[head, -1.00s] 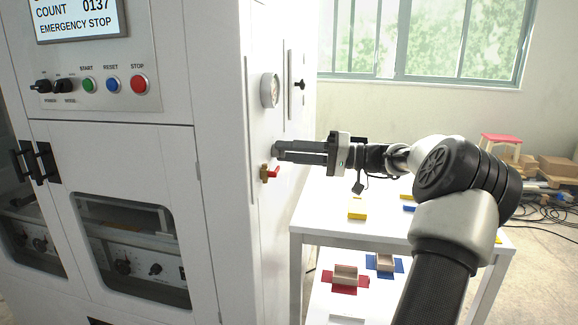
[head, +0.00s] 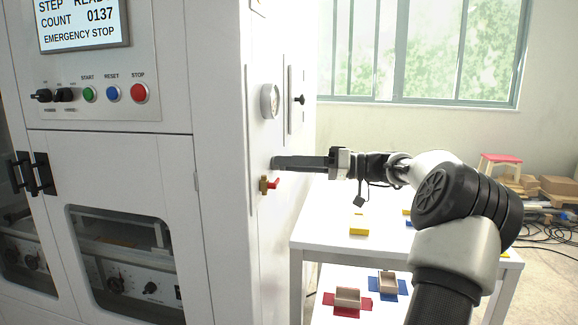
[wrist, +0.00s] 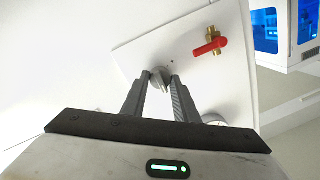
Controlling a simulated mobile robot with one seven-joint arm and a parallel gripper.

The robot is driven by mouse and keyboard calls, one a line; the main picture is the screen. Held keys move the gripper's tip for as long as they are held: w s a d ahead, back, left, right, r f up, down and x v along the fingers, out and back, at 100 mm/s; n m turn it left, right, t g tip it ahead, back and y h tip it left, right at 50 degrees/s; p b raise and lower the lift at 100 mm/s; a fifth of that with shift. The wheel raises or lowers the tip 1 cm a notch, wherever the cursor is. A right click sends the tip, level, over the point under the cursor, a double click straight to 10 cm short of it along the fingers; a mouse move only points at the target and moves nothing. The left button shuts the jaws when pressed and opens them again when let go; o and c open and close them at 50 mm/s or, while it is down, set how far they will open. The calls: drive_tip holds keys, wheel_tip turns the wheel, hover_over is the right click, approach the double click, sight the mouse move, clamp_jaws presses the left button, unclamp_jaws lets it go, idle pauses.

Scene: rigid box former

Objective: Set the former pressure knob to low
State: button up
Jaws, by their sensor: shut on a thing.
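The pressure knob (wrist: 160,77) is a small round grey knob on the white side panel of the machine. My gripper (wrist: 158,82) is shut on it, with one finger on each side in the wrist view. In the head view my gripper (head: 275,162) reaches the panel from the right, and its fingertips hide the knob. The knob's marks and setting cannot be read. A round pressure gauge (head: 269,101) is on the panel above the gripper; its reading is too small to tell.
A brass valve with a red handle (wrist: 210,47) sits close to the knob, just below it in the head view (head: 270,184). A white table (head: 400,238) with small yellow and blue parts stands under my arm. Front buttons and a screen are at the left.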

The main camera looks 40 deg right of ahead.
drive_tip(key=o, duration=1.1)
drive_tip(key=shift+c, duration=0.2)
drive_tip(key=shift+s+d, duration=0.1)
drive_tip(key=p+v, duration=0.4)
drive_tip(key=v, duration=1.3)
drive_tip(key=shift+s+r, duration=0.1)
drive_tip(key=shift+r, duration=0.05)
